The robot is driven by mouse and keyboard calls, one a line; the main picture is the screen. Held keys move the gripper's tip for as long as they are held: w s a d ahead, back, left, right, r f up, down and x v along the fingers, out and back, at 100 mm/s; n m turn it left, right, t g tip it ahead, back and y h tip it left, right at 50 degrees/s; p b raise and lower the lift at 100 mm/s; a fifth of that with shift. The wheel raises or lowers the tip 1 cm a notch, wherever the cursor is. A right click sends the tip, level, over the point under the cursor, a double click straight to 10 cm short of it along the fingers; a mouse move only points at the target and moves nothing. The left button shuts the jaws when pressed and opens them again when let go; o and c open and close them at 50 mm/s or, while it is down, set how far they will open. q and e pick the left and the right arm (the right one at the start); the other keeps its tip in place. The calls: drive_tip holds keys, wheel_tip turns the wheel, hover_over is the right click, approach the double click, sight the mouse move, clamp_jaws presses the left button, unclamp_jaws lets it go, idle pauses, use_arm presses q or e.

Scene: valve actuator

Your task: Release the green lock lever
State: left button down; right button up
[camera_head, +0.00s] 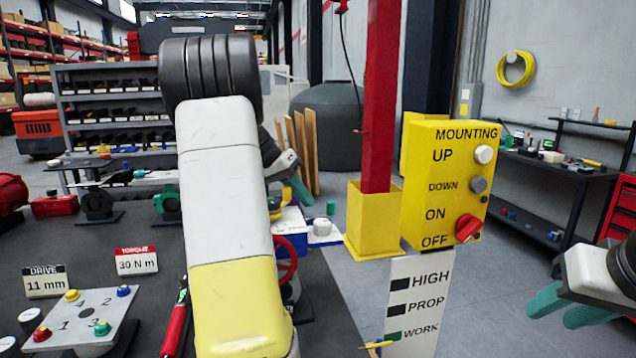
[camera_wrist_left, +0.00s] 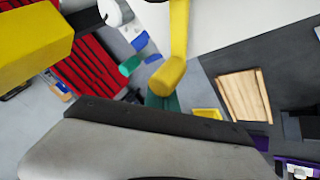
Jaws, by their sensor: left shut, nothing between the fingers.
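A small green piece (camera_head: 331,207) stands behind a white round knob (camera_head: 322,227) on the bench fixture in the head view. A green cylinder (camera_wrist_left: 130,65) shows in the left wrist view beside blue parts (camera_wrist_left: 140,42). I cannot tell for sure which green part is the lock lever. My left gripper (camera_head: 300,191) is shut and empty, left of the small green piece, and partly hidden by my own arm. Its teal fingertips (camera_wrist_left: 160,101) show in the left wrist view, close below a yellow handle (camera_wrist_left: 168,76). My right gripper (camera_head: 552,308) is open and empty at the right edge.
A yellow control box (camera_head: 445,185) with knobs and a red column (camera_head: 380,95) stand right of the fixture. A red handwheel (camera_head: 288,262) sits behind my left arm. A four-button plate (camera_head: 88,315) is at lower left. Open floor lies between control box and right gripper.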

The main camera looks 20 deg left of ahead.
use_arm(q)
drive_tip(key=shift+s+d+r, duration=0.1)
drive_tip(key=shift+d, duration=0.8)
drive_tip(key=shift+s+d+r, duration=0.1)
drive_tip(key=shift+d, duration=0.75)
drive_tip(key=shift+d+m, duration=0.45)
drive_tip(key=shift+m, duration=0.05)
drive_tip(key=shift+s+d+m+g+h, duration=0.2)
drive_tip(key=shift+m+g+h, duration=0.1)
drive_tip(key=shift+m+g, duration=0.3)
drive_tip(key=shift+d, duration=0.1)
drive_tip(key=shift+f, duration=0.1)
